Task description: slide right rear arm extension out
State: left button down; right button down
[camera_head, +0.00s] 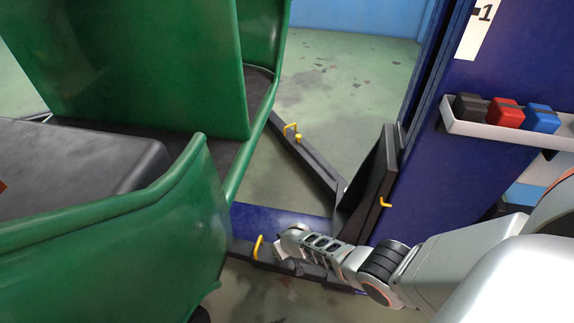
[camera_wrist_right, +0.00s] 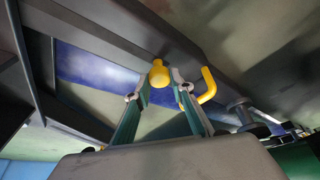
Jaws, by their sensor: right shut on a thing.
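The near black lift arm (camera_head: 325,277) runs low from the blue post (camera_head: 450,180) toward the green rickshaw (camera_head: 110,220). Its yellow handle (camera_head: 258,247) stands just left of my right gripper (camera_head: 290,264). In the right wrist view, a yellow knob (camera_wrist_right: 158,72) sits between the fingertips of my right gripper (camera_wrist_right: 160,82), which is shut on it. The bent yellow handle (camera_wrist_right: 207,86) is beside the right finger in that view. In the head view the gripper hides this knob. My left gripper is not in view.
A far lift arm (camera_head: 315,165) has its own yellow handle (camera_head: 291,127) and knob (camera_head: 298,139). A black upright plate (camera_head: 378,180) stands by the post. A tray (camera_head: 480,131) on the post holds black, red and blue blocks. Green floor (camera_head: 340,80) is open behind.

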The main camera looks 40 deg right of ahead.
jog(key=shift+w+a, duration=0.1)
jog(key=shift+a, duration=0.15)
jog(key=c, duration=1.8)
grip_release()
jog(key=shift+w+a, duration=0.1)
jog(key=shift+o, duration=0.2)
jog(key=shift+r, duration=0.1)
jog(key=shift+v, duration=1.2)
jog(key=v, duration=0.9)
jog(key=shift+r, duration=0.2)
